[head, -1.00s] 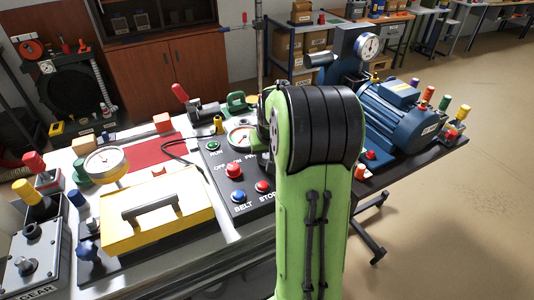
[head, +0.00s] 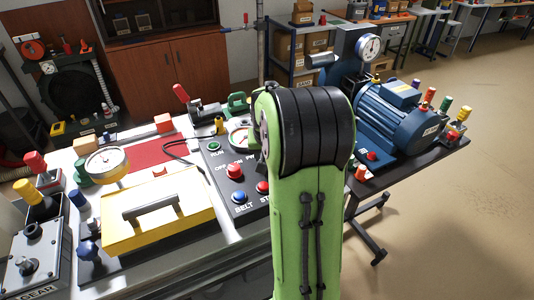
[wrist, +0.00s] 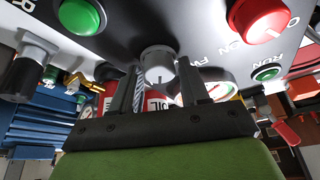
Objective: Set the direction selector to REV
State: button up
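The direction selector (wrist: 158,62) shows in the wrist view as a round grey knob on the panel's face, beside a label that seems to read FWD. A small dark mark is on its lower front; its setting cannot be read clearly. My gripper (wrist: 160,70) has its two dark fingers apart, one on each side of the knob, with a narrow gap seeming to show at the right finger. Firm contact cannot be made out. In the head view my green arm hides the selector and the gripper. The control panel (head: 214,172) shows left of the arm.
On the panel are a red knob (head: 236,171), a blue BELT button (head: 239,196), a red STOP button (head: 263,187) and a green RUN button (head: 214,146). A gauge (head: 239,136) is behind. A yellow cover (head: 155,215) lies left; a blue motor (head: 396,115) stands right.

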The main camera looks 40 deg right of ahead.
jog(key=shift+o, duration=1.3)
jog(key=p+v, duration=0.4)
jog(key=v, duration=1.1)
jog(key=shift+r, duration=0.35)
jog(key=shift+s+a, duration=0.1)
jog(key=shift+s, duration=0.05)
jog(key=s+a+r+n+t+p, duration=0.1)
jog(key=s+a+r+n, duration=0.2)
jog(key=a, duration=0.7)
jog(key=s+a+f+n+y+p, duration=0.1)
jog(key=s+a+n, duration=0.1)
jog(key=s+a, duration=0.4)
jog(key=s+a+f+n+t+y, duration=0.1)
jog(key=s+a+n+y, duration=0.1)
jog(key=s+a, duration=0.4)
jog(key=shift+n+p, duration=0.35)
jog(key=shift+n, duration=0.25)
